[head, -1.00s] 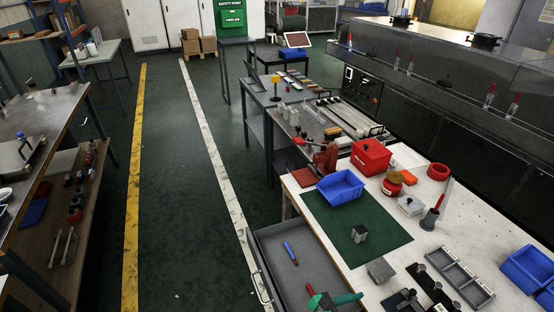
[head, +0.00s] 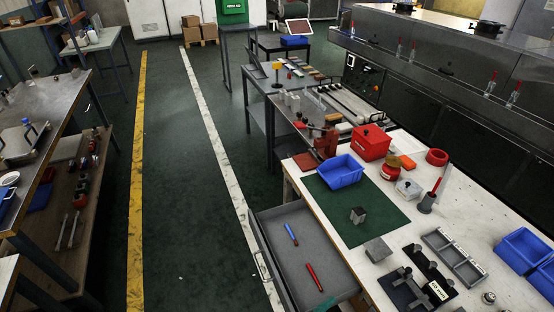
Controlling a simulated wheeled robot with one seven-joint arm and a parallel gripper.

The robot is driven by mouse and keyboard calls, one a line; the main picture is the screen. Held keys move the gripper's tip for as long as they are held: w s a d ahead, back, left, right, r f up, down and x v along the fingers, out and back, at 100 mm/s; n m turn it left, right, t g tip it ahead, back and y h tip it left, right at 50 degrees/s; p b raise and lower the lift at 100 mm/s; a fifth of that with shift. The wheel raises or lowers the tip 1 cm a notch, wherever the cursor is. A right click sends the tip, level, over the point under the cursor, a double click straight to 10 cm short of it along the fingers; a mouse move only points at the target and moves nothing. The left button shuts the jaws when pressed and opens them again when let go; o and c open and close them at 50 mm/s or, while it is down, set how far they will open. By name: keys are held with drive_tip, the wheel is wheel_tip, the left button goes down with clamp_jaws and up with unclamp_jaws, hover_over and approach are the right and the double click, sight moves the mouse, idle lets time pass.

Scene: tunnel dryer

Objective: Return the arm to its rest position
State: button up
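My gripper is not clearly seen in the head view. Only a small teal-green edge shows low in the picture by the drawer's near end, and I cannot tell which part it belongs to. The open grey drawer (head: 275,219) juts out from the left side of the white workbench (head: 405,240). A blue marker (head: 291,234) and a red marker (head: 314,277) lie apart inside it.
On the bench are a green mat (head: 328,207), a blue bin (head: 341,171), a red box (head: 371,142), a grey block (head: 378,250) and black fixtures (head: 411,288). A shelved table (head: 50,105) stands left. The floor aisle (head: 180,180) between is clear.

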drive_tip(key=s+a+f+m+t+y, duration=0.1)
drive_tip(key=s+a+m+t+y, duration=0.3)
drive_tip(key=s+a+m+y, duration=0.65)
drive_tip(key=s+a+r+m+t+h, duration=0.1)
drive_tip(key=s+a+r+m+t, duration=0.1)
drive_tip(key=s+a+r+m, duration=0.3)
drive_tip(key=shift+s+a+r+m+h, duration=0.15)
drive_tip(key=shift+s+r+m+h, duration=0.2)
drive_tip(key=shift+s+r+m, duration=2.3)
drive_tip(key=shift+s+f+n, duration=0.3)
drive_tip(key=shift+s+n, duration=0.1)
drive_tip(key=shift+n, duration=0.1)
